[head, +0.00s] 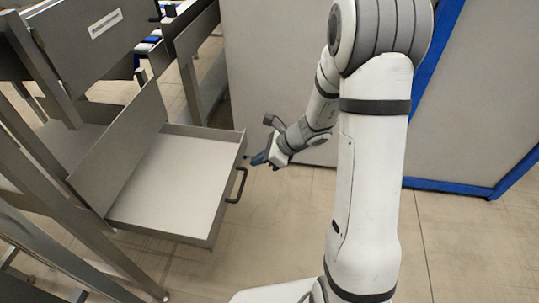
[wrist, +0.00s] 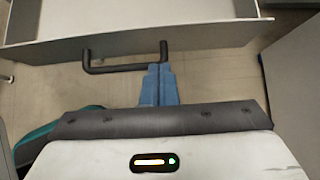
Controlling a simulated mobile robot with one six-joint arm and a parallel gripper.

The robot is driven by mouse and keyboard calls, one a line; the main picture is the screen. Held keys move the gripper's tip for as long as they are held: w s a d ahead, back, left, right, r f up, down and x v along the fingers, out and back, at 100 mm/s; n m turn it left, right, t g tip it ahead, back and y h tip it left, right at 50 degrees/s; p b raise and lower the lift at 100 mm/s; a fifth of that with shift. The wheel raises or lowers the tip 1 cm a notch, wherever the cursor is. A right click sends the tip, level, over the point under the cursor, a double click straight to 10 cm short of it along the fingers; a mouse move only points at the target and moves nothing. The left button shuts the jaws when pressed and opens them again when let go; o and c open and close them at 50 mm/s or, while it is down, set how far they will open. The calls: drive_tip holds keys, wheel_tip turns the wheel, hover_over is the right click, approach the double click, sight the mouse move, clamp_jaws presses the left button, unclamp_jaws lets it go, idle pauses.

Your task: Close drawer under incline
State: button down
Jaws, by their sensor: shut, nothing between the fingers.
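The drawer (head: 172,184) is pulled out from under the grey metal incline frame (head: 75,45). Its light tray looks empty. Its dark bar handle (head: 237,185) is on the front face, towards my gripper. My gripper (head: 256,160) is near the far end of the drawer front, just to the right of it. In the wrist view, the blue fingertips (wrist: 158,67) are together and reach the right end of the handle (wrist: 125,67). I cannot tell whether they touch it. The drawer front (wrist: 130,48) spans the top of the wrist view.
Slanted metal legs (head: 45,150) of the frame stand left of the drawer. A large grey panel with blue edging (head: 480,100) stands behind and to the right of my arm. The tiled floor (head: 270,225) in front of the drawer is clear.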

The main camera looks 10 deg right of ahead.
sight(235, 162)
drive_tip(key=shift+w+a+f, duration=0.1)
drive_tip(key=shift+w+a, duration=0.15)
drive_tip(key=shift+a, duration=0.45)
drive_tip(key=shift+w+a+f, duration=0.1)
drive_tip(key=shift+w+a, duration=0.15)
drive_tip(key=shift+a, duration=0.5)
drive_tip(key=shift+w+a+f, duration=0.1)
drive_tip(key=shift+w+a, duration=0.15)
drive_tip(key=shift+a, duration=0.45)
drive_tip(key=shift+a, duration=0.1)
drive_tip(key=shift+w, duration=0.2)
